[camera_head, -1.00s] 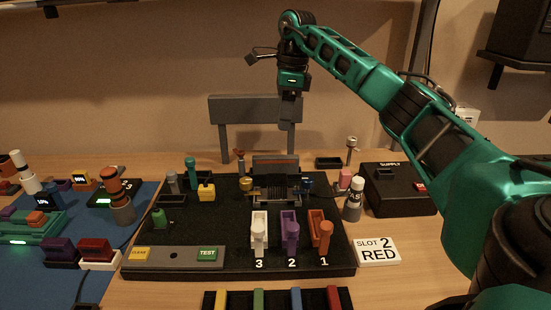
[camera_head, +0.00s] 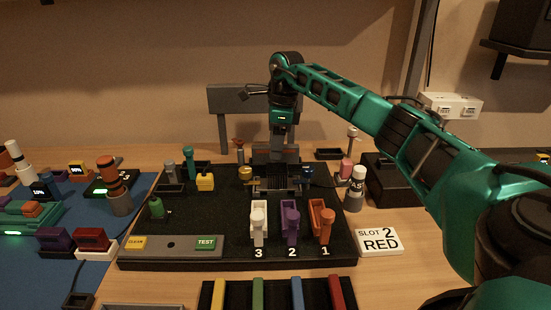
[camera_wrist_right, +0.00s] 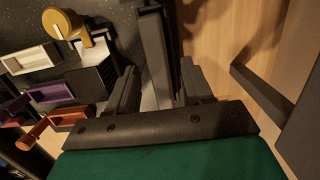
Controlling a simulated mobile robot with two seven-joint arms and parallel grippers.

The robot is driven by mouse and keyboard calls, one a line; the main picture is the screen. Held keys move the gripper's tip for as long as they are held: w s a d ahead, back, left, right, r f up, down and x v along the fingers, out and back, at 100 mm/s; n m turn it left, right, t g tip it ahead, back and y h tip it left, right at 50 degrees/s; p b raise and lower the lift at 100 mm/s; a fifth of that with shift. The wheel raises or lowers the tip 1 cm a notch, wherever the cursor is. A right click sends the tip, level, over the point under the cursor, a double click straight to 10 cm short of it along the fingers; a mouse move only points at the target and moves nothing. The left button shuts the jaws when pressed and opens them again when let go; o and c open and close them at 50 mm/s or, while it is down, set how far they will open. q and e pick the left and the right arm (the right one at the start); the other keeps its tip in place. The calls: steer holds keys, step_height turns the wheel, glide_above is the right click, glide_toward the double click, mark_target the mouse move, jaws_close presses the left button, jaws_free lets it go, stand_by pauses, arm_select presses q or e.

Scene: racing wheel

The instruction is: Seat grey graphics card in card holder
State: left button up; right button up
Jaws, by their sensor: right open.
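A dark grey upright block (camera_head: 292,154), seemingly the graphics card, stands at the back of the black board. Below it, a grey metal frame (camera_head: 278,188), seemingly the card holder, sits between a yellow and a blue knob. How deep the block sits is hidden. My right gripper (camera_head: 277,146) points down at the block's top, covering part of it. In the right wrist view, my right gripper (camera_wrist_right: 157,78) is open, with a dark grey upright piece (camera_wrist_right: 152,45) between its fingers; contact cannot be told. My left gripper is out of view.
A grey panel on legs (camera_head: 232,98) rises close behind. A black supply box (camera_head: 395,185) and a "SLOT 2 RED" sign (camera_head: 380,241) are at right. The board's middle left is mostly clear.

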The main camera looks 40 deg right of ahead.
steer(key=shift+f, duration=0.75)
jaws_close()
stand_by(0.9)
